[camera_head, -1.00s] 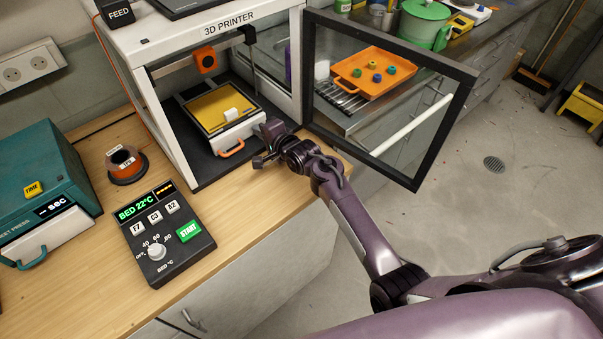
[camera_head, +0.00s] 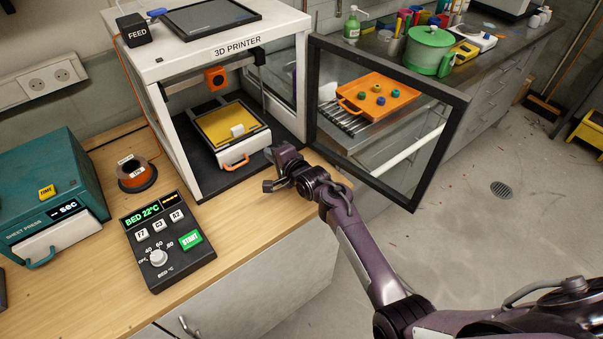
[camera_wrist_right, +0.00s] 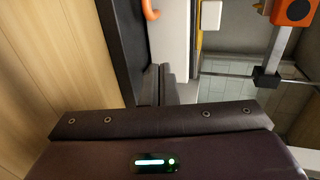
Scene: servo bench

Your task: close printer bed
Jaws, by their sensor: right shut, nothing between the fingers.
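The 3D printer (camera_head: 240,50) stands open on the bench. Its bed (camera_head: 215,126), a yellow plate on a white carriage, sticks out toward the front inside the frame. A small white block (camera_head: 237,130) lies on the plate. An orange handle (camera_head: 234,164) is on the bed's white front, and it also shows in the right wrist view (camera_wrist_right: 151,10). My right gripper (camera_head: 272,168) is shut and empty, just right of the bed's front and apart from the handle. In the right wrist view its fingers (camera_wrist_right: 161,84) point toward the white front (camera_wrist_right: 170,40). My left gripper is out of view.
The glass printer door (camera_head: 380,125) is swung open to the right, behind my right arm. A control box (camera_head: 165,235), a filament spool (camera_head: 136,174) and a teal press (camera_head: 45,190) stand left. The bench front (camera_head: 255,215) is clear.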

